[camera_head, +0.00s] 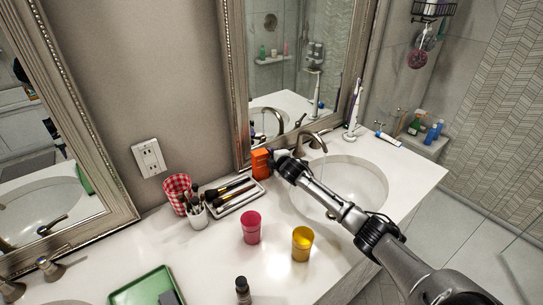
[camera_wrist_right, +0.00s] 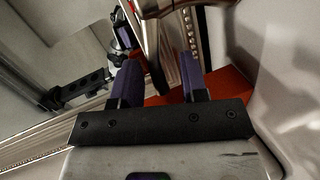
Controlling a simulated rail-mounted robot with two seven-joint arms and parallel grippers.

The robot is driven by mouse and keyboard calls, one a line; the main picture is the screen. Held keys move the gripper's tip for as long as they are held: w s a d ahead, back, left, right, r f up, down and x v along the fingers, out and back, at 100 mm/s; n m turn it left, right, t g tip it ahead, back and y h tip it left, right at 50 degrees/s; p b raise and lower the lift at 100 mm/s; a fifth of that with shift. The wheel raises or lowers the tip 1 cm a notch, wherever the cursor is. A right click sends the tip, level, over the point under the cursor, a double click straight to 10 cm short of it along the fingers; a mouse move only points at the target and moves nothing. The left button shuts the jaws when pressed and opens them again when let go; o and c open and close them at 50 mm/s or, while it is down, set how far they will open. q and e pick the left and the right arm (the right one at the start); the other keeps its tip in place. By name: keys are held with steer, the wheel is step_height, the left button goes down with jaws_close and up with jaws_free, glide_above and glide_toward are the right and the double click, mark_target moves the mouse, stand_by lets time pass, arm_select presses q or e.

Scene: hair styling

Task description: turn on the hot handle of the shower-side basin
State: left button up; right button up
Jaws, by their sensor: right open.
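The shower-side basin (camera_head: 352,184) is the white oval sink at the right of the counter. Its metal faucet (camera_head: 318,138) stands behind it, below the mirror. The hot handle, on the left side of the faucet, is largely hidden by my right gripper in the head view. My right gripper (camera_head: 273,157) is at the back of the counter, left of the faucet. In the right wrist view its two purple fingers (camera_wrist_right: 160,68) are apart with nothing held between them. A rounded metal part (camera_wrist_right: 168,6) shows at the top edge, beyond the fingertips; I cannot tell which tap part it is. My left gripper is out of view.
An orange object (camera_head: 261,165) stands beside the gripper. Left of it are a brush tray (camera_head: 240,205) and a checkered cup (camera_head: 176,190). Pink (camera_head: 251,228) and yellow (camera_head: 302,244) cups stand in front. An electric toothbrush (camera_head: 353,122) stands right of the faucet. The mirror frame (camera_head: 238,90) is close behind.

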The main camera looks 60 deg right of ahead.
steer(key=shift+w+d+f, duration=0.1)
steer(key=shift+w+d, duration=0.1)
steer(key=shift+w, duration=0.2)
jaws_close()
stand_by(0.4)
